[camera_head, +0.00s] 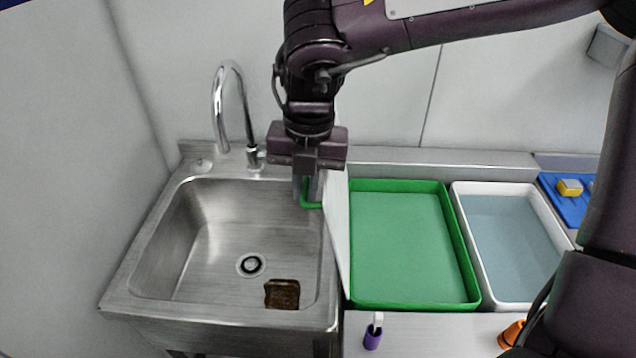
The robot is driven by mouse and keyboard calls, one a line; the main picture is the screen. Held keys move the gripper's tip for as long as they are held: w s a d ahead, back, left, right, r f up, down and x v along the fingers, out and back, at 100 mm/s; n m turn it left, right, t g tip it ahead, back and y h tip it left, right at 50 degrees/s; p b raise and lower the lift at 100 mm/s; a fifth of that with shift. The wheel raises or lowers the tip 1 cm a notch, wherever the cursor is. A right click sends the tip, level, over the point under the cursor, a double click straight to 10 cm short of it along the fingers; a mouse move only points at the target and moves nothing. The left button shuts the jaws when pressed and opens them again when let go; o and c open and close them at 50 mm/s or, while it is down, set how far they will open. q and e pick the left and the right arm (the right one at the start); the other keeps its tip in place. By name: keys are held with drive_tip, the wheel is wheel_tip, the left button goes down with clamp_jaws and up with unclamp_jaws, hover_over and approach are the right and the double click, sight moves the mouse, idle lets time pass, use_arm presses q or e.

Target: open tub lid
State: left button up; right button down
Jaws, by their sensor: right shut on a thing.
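The green tub (412,303) stands right of the sink, and its pale green inside shows from above. A thin white panel, which looks like the tub's lid (337,232), stands nearly upright along the tub's left side, seen almost edge-on. A green handle (311,206) sticks out from the panel's left side over the sink. My right gripper (308,190) comes down from above and is shut on this handle. The fingers hide part of the handle. My left gripper is not in view.
A steel sink (185,240) with a tall faucet (219,98) is on the left; a brown block (282,294) lies in it. Right of the green tub are a white tub (461,222) and a blue tray (566,206) with a yellow sponge-like block (569,187). A purple-handled item (372,338) lies in front.

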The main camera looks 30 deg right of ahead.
drive_tip(key=shift+a+f, duration=0.25)
drive_tip(key=shift+a, duration=0.05)
drive_tip(key=c, duration=1.7)
unclamp_jaws()
drive_tip(key=shift+w+a, duration=0.15)
drive_tip(key=shift+w, duration=0.1)
drive_tip(key=shift+o, duration=1.1)
drive_tip(key=shift+w+a, duration=0.4)
drive_tip(key=shift+a, duration=0.05)
drive_tip(key=shift+d, duration=0.25)
drive_tip(key=shift+r, duration=0.2)
wheel_tip(320, 180, up, 7)
drive_tip(key=shift+s+d+r, duration=0.2)
drive_tip(key=shift+d, duration=0.15)
